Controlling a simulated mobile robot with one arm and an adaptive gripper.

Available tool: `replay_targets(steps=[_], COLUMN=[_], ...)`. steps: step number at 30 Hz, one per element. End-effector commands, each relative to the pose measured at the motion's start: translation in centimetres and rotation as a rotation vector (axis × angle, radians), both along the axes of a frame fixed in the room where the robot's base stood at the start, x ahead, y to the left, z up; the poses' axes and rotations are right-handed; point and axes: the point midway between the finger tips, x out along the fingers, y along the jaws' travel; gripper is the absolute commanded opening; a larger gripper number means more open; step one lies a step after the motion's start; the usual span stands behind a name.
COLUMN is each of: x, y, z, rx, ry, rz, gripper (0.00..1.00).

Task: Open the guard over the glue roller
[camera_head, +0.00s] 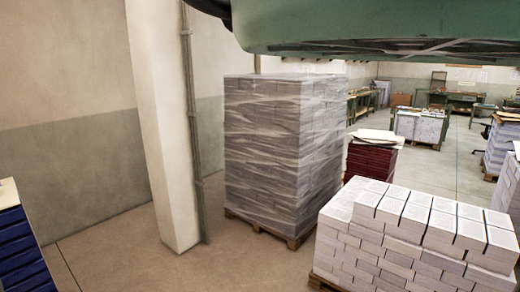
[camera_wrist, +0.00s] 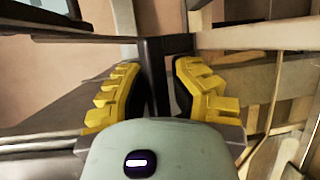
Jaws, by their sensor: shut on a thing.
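My gripper (camera_wrist: 158,88) shows in the wrist view with its yellow, stepped fingers on either side of a dark bar (camera_wrist: 153,62). It is shut on this bar, which runs up between the fingers and joins a dark crosspiece at the top. The bar may be part of the guard, but I cannot tell how it connects. The glue roller cannot be made out in either view. My gripper does not show in the head view.
In the head view, a large green body (camera_head: 380,22) overhangs the top. A wrapped pallet stack (camera_head: 283,150) stands beside a pale pillar (camera_head: 165,120). Stacked paper blocks (camera_head: 400,235) stand at the lower right. Bare floor (camera_head: 130,262) lies at the lower left.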

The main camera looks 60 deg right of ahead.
Motion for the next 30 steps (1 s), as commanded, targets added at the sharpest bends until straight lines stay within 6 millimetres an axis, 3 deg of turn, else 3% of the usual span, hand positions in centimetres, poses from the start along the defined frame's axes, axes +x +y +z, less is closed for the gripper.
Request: replay_targets(steps=[1, 6, 7, 12, 22, 26, 30], x=[-0.1, -0.1, -0.1, -0.2, -0.1, -0.1, -0.1], y=[-0.5, -0.5, -0.5, -0.5, -0.4, -0.3, 0.0], z=[-3.1, -3.2, -3.2, -3.2, -2.0, 0.0, 3.3], rx=[-0.045, -0.045, -0.046, -0.050, -0.046, -0.040, -0.024], ry=[0.044, 0.044, 0.043, 0.040, 0.036, 0.030, 0.016], rz=[-0.016, -0.015, -0.015, -0.014, -0.012, -0.009, -0.003], gripper=[0.00, 0.00, 0.28, 0.45, 0.46, 0.46, 0.46])
